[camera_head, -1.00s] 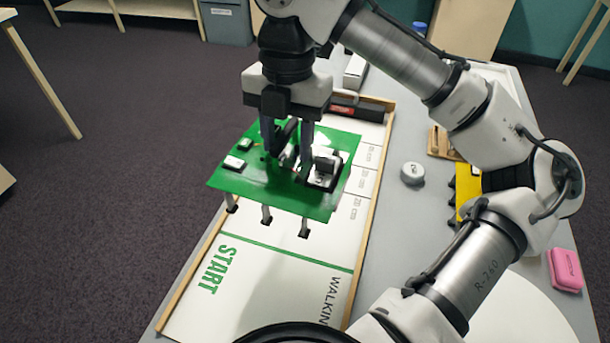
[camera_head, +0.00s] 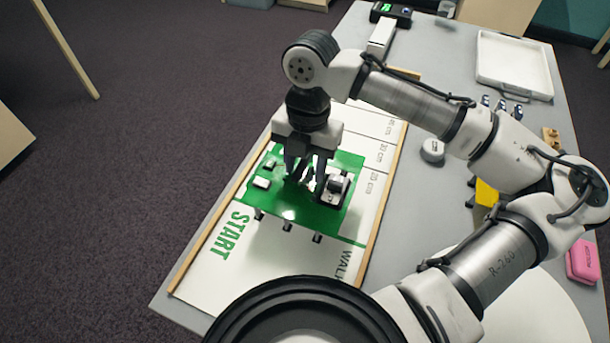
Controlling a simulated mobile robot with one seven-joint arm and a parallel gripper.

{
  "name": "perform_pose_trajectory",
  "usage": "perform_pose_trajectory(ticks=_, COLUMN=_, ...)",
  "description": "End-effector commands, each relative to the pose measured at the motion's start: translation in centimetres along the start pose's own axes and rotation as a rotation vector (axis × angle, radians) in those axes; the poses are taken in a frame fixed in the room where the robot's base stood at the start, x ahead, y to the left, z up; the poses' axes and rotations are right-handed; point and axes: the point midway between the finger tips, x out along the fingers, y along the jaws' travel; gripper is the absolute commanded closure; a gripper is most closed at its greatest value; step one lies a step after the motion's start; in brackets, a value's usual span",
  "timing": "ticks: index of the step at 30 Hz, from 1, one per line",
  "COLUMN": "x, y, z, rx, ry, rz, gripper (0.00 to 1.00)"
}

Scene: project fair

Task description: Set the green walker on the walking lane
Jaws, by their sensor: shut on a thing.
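The green walker (camera_head: 290,211) is a flat green board with short legs with dark feet along its front edge and small parts on top. My gripper (camera_head: 305,180) is shut on a part at the middle of its top. The walker is over the white walking lane (camera_head: 290,262), beside the green START lettering and across the green line. I cannot tell whether its feet touch the lane. The lane has wooden side rails and distance marks farther back. My gripper hides part of the walker's top.
A round white-grey object (camera_head: 432,151) sits right of the lane. A yellow object (camera_head: 486,194) and a pink block (camera_head: 583,262) lie farther right, partly near my arm. A white tray (camera_head: 515,64) and a black device (camera_head: 391,13) are at the back.

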Motion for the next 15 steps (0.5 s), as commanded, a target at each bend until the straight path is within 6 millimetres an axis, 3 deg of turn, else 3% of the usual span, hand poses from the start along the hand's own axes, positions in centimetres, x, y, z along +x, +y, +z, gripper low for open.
perform_pose_trajectory(ticks=9, x=3.5, y=-0.1, z=0.4, rx=0.002, ry=0.0, rz=0.0, gripper=0.84)
perform_pose_trajectory(ticks=15, x=4.1, y=0.0, z=0.5, rx=0.001, ry=-0.001, rz=0.001, gripper=0.84)
